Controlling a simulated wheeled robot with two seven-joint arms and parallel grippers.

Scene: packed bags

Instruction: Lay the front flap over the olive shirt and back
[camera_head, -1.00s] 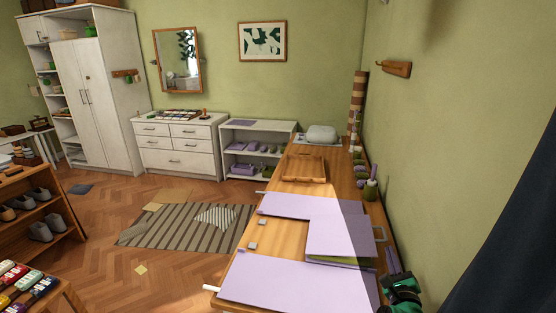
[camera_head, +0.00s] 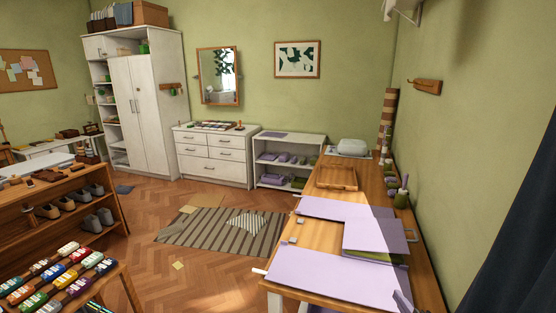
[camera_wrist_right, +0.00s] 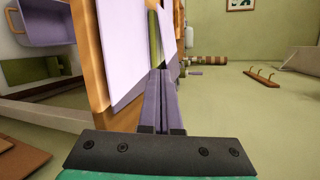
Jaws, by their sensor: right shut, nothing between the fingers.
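A lilac folding board lies on the wooden table. Its far panel (camera_head: 330,207) and near panel (camera_head: 335,277) lie flat. A smaller lilac panel (camera_head: 372,234) lies between them toward the right, over the olive shirt (camera_head: 370,257), which shows only as a thin strip along its near edge. My right gripper (camera_head: 401,298) shows only its fingers at the bottom edge, just right of the near panel. In the right wrist view its fingers (camera_wrist_right: 162,76) are shut and empty beside a lilac panel (camera_wrist_right: 128,60). My left gripper is out of view.
A wooden tray (camera_head: 336,177) stands farther along the table. Green and lilac items (camera_head: 401,198) stand along its right side by the wall. Small grey blocks (camera_head: 294,239) lie on bare wood left of the panels.

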